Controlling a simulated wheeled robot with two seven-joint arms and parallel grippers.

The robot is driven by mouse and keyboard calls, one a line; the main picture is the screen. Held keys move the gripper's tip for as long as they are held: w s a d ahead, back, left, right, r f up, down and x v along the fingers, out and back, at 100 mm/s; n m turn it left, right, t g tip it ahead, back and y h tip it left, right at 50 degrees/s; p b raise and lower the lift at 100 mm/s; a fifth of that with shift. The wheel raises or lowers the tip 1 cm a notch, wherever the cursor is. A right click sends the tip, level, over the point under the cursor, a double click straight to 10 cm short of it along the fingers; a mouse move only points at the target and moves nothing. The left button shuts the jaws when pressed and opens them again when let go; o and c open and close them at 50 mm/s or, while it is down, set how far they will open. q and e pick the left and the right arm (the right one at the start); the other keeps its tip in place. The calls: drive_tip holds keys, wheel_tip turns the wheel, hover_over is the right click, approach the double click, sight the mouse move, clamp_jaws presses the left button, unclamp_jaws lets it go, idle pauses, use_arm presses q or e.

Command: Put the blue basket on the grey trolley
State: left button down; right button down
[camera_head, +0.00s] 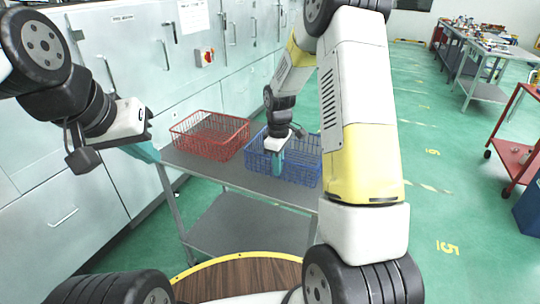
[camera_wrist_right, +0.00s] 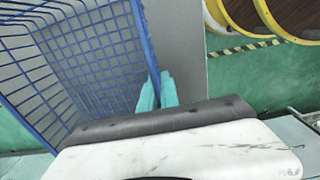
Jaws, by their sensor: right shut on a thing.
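The blue wire basket (camera_head: 308,165) is over the right part of the grey trolley's top (camera_head: 235,180); I cannot tell whether its base rests fully on it. My right gripper (camera_head: 278,163) points down at the basket's near side. In the right wrist view, the teal fingers (camera_wrist_right: 157,92) are shut on the rim of the blue basket (camera_wrist_right: 90,60), with the grey top (camera_wrist_right: 178,45) beside it. My arm hides part of the basket's right side. My left gripper (camera_head: 146,152) is at the left, apart from both baskets; its finger opening is unclear.
A red wire basket (camera_head: 208,136) stands on the trolley's left half, close to the blue one. Grey cabinets (camera_head: 130,60) line the wall behind. A red cart (camera_head: 515,160) and a workbench (camera_head: 485,55) stand at the right. Green floor between is clear.

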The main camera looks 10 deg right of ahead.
drive_tip(key=shift+f, duration=0.1)
drive_tip(key=c, duration=1.6)
unclamp_jaws()
wheel_tip(320, 180, up, 12)
drive_tip(key=shift+r, duration=0.2)
drive_tip(key=s+r+m+t, duration=0.2)
drive_tip(key=s+r+m, duration=0.1)
drive_tip(key=s, duration=0.5)
drive_tip(key=s+r+m+t+y, duration=0.1)
drive_tip(key=s+r+m+t, duration=0.1)
drive_tip(key=s+r+m, duration=0.2)
drive_tip(key=s+r+m+t+y, duration=0.1)
drive_tip(key=s+r, duration=0.5)
drive_tip(key=s, duration=0.7)
drive_tip(key=m+t, duration=0.1)
drive_tip(key=m, duration=0.1)
drive_tip(key=shift+a+r+m, duration=0.3)
drive_tip(key=shift+r, duration=0.1)
